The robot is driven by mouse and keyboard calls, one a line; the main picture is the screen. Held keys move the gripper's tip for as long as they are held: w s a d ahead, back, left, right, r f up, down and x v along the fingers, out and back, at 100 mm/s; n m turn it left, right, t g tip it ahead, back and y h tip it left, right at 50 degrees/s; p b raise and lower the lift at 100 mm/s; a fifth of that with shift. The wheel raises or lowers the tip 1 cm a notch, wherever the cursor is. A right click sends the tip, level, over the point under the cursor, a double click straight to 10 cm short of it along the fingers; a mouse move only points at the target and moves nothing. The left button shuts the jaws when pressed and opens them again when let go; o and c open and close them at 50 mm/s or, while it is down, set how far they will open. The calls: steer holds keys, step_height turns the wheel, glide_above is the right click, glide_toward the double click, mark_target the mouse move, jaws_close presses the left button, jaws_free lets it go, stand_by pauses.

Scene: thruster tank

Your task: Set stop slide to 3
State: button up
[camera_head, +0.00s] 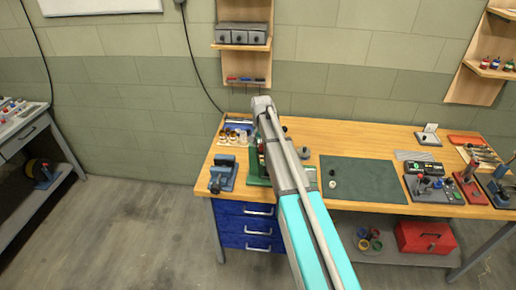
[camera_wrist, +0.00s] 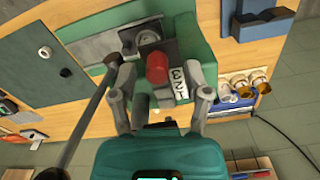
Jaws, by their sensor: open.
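A green machine (camera_wrist: 195,40) fills the upper middle of the wrist view. On it a red knob (camera_wrist: 156,68) stands beside a white number plate (camera_wrist: 179,83) reading 1, 2, 3, turned sideways. The knob appears near the 3 end, but its exact mark cannot be told at this angle. My gripper (camera_wrist: 160,100) is open, with one finger on each side of the knob and no visible contact. In the head view the green machine (camera_head: 256,168) sits on the bench's left part, mostly hidden behind my arm, and my gripper cannot be made out.
A blue vise (camera_head: 222,175) stands left of the machine, with small cups (camera_head: 234,136) behind it. A dark green mat (camera_head: 362,180) lies to the right. A black rod (camera_wrist: 88,118) crosses the wrist view left of my gripper.

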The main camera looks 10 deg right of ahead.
stand_by(0.3)
jaws_close()
steer(key=shift+w+d, duration=0.3)
steer(key=shift+w, duration=0.7)
steer(key=shift+w+d, duration=0.3)
steer(key=shift+w, duration=0.65)
jaws_free()
steer(key=shift+w, duration=0.1)
